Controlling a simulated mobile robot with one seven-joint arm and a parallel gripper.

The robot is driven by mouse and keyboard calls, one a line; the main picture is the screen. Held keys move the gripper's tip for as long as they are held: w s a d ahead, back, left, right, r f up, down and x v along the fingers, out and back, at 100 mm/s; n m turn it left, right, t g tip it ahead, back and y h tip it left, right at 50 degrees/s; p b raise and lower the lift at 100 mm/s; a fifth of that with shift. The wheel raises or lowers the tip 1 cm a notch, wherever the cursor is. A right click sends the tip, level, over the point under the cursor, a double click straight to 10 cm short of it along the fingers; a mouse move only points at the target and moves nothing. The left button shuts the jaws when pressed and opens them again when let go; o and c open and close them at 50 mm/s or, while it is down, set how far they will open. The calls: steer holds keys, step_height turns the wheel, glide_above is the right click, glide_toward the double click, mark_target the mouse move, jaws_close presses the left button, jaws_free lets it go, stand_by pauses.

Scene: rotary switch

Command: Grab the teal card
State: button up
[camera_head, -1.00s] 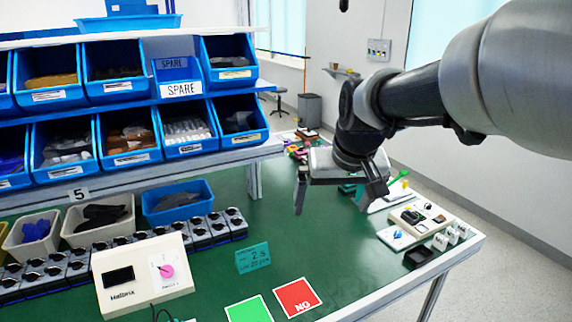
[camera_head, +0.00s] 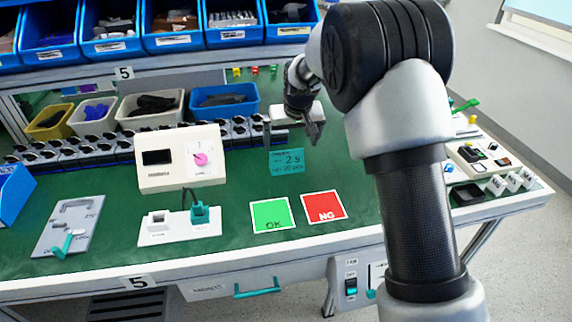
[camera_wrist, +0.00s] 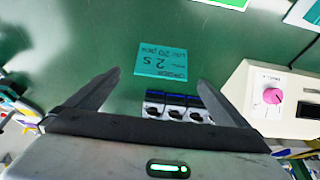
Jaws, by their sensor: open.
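The teal card (camera_head: 287,161) lies flat on the green table, behind the green and red squares. It carries dark printed text. In the wrist view the teal card (camera_wrist: 161,61) shows upside down, ahead of the fingertips and roughly centred between them. My gripper (camera_head: 296,136) is above the table at the card's far side, partly hidden by my arm in the head view. In the wrist view my gripper (camera_wrist: 158,84) has its two fingers spread wide with no object held between them. The fingers do not appear to touch the card.
A row of black rotary switches (camera_wrist: 176,108) lies under the gripper. A white box with a pink knob (camera_head: 178,160) stands left of the card. Green OK (camera_head: 272,215) and red NG (camera_head: 323,206) squares lie in front. Blue bins (camera_head: 122,38) stand behind.

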mark_target(287, 155)
steer(key=x, duration=0.5)
steer(key=shift+w+f, duration=0.1)
steer(key=shift+f, duration=0.1)
steer(key=shift+a+b+x, duration=0.15)
steer(key=shift+b+x, duration=0.25)
steer(key=shift+x, duration=0.95)
steer(key=shift+a+b+x, duration=0.1)
steer(key=shift+b+x, duration=0.25)
steer(key=shift+x, duration=0.95)
steer(key=shift+w+r, duration=0.15)
steer(key=shift+c, duration=0.3)
steer(key=c, duration=0.9)
